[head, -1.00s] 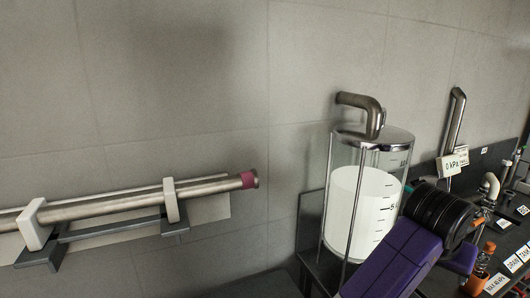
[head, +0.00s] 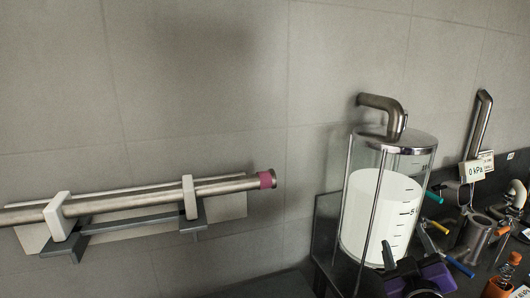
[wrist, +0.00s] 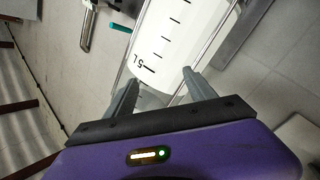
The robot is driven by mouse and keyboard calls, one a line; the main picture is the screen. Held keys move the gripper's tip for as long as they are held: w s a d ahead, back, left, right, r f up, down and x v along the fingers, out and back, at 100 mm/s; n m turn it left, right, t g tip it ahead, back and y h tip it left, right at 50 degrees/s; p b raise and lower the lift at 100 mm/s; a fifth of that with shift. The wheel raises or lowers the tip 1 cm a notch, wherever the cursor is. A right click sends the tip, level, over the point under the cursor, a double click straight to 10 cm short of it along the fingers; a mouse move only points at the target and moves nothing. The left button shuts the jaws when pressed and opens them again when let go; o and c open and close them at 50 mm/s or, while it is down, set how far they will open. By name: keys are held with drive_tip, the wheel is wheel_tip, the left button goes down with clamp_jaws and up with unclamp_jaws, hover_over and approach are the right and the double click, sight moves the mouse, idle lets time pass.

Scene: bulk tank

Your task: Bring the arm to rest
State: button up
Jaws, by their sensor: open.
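My gripper (wrist: 160,88) is open, with its two grey fingers apart and nothing held between them in the wrist view. It also shows at the bottom of the head view (head: 392,262), in front of the lower part of the glass tank. My purple arm part stands beside it and is cut off by the frame's lower edge. The tank (head: 388,200) is a clear cylinder with a metal lid, a bent outlet pipe and white liquid inside. Its scale marks show behind the fingers in the wrist view (wrist: 165,45). I cannot tell whether the fingers touch the tank.
A steel pipe (head: 225,187) with a magenta band lies in white brackets on the wall at left. Right of the tank are a gauge tag (head: 476,170) reading 0 kPa, coloured valve handles (head: 461,267) and an orange-based bottle (head: 508,268). The wall above is clear.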

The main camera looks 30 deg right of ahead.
drive_tip(key=s+a+f+n+t+y, duration=0.2)
drive_tip(key=a+f+n+y, duration=0.15)
drive_tip(key=a+f, duration=0.35)
drive_tip(key=s+a+f+n+t+y, duration=0.1)
drive_tip(key=s+a+f+n+y, duration=0.15)
drive_tip(key=a+f+y, duration=0.45)
drive_tip(key=s+a+m+y, duration=0.3)
drive_tip(key=s+a+m, duration=0.1)
drive_tip(key=s+a, duration=1.2)
drive_tip(key=shift+s+a, duration=0.2)
drive_tip(key=shift+a, duration=0.8)
